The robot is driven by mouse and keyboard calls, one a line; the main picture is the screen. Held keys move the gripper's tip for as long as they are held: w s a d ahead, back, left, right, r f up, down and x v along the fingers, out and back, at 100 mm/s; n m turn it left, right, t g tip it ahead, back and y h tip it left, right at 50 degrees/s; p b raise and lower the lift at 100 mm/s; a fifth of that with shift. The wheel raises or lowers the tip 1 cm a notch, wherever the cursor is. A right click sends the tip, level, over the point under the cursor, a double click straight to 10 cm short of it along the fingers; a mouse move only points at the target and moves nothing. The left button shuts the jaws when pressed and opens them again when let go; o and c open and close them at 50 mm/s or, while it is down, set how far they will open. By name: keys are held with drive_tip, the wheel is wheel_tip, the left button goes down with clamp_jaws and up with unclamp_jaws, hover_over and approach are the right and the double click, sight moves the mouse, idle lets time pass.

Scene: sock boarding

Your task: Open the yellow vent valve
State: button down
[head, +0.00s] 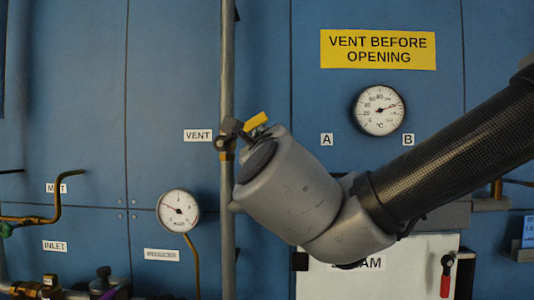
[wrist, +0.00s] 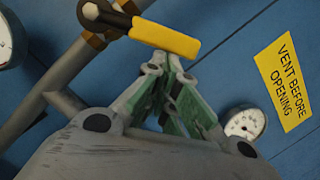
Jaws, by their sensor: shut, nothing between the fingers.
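The yellow vent valve handle (head: 256,121) sticks out to the upper right from the valve on a vertical grey pipe, beside the VENT label. In the wrist view the yellow handle (wrist: 168,39) runs across the top, crosswise to the pipe, with a dark hub at its left end. My gripper (wrist: 165,66) is shut and empty. Its fingertips are just below the handle in that view; I cannot tell whether they touch it. In the head view my grey wrist hides the fingers and part of the valve.
The vertical pipe (head: 228,60) runs along the blue panel. A temperature gauge (head: 379,109) sits below the yellow warning sign (head: 378,50). A pressure gauge (head: 178,210) is at the lower left. A red-handled lever (head: 446,278) is at the lower right, and brass piping is at the far left.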

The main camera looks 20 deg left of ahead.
sight(259, 122)
drive_tip(key=r+n, duration=0.1)
drive_tip(key=r+n+g, duration=0.1)
drive_tip(key=n, duration=0.1)
drive_tip(key=a+r+n+y, duration=0.1)
drive_tip(key=n, duration=0.1)
drive_tip(key=shift+s+r+g, duration=0.1)
drive_tip(key=shift+r+g, duration=0.2)
drive_tip(key=shift+s+a+r+n+g, duration=0.2)
drive_tip(key=shift+a+r+n, duration=0.65)
drive_tip(key=shift+n, duration=0.3)
drive_tip(key=shift+s+a+r+n+g, duration=0.2)
drive_tip(key=shift+a+r+n, duration=0.65)
drive_tip(key=shift+n, duration=0.3)
drive_tip(key=shift+r, duration=0.1)
